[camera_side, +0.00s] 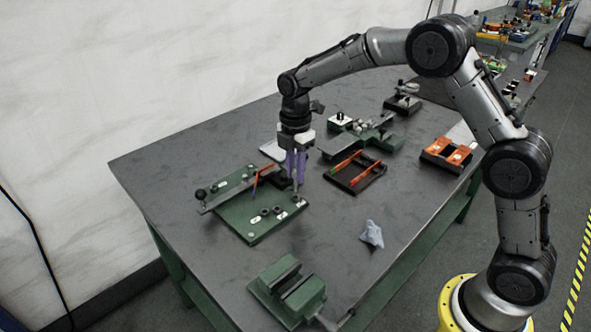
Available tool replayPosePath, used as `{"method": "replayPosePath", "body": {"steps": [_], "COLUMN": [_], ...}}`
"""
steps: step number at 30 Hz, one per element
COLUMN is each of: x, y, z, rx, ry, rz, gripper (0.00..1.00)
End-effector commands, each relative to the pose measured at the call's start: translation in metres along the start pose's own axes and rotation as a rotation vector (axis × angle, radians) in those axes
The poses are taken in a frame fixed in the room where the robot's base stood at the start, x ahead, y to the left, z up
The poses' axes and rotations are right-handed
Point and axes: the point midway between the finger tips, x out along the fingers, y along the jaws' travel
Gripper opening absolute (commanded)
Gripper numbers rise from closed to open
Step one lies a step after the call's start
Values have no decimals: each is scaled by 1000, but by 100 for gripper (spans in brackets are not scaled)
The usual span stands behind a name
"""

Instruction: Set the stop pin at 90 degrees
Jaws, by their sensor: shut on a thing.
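The green bending plate (255,226) lies flat on the left part of the bench. It carries a grey lever bar (226,195) with a black knob (200,194) at its left end, dark round parts (265,212) and small pale labels near its right edge. An orange piece (262,172) stands tilted at its far side. My gripper (295,194) points down over the plate's right part, with purple showing on its fingers. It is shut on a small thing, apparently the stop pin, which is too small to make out. I cannot tell whether it touches the plate.
A dark tray (375,186) with orange-handled tools lies right of my gripper. Behind it is a green vise-like fixture (368,137). An orange block (447,152) sits further right. A crumpled pale cloth (372,235) and a green vise (290,287) are nearer. Bare bench lies between them.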

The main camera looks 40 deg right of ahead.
Motion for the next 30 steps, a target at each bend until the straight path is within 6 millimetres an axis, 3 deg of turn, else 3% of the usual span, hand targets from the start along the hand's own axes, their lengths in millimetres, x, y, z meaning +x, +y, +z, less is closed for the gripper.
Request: {"method": "replayPosePath", "body": {"steps": [30], "x": [12], "y": [0], "z": [0], "rx": [0], "ry": [0], "rz": [1], "gripper": [0]}}
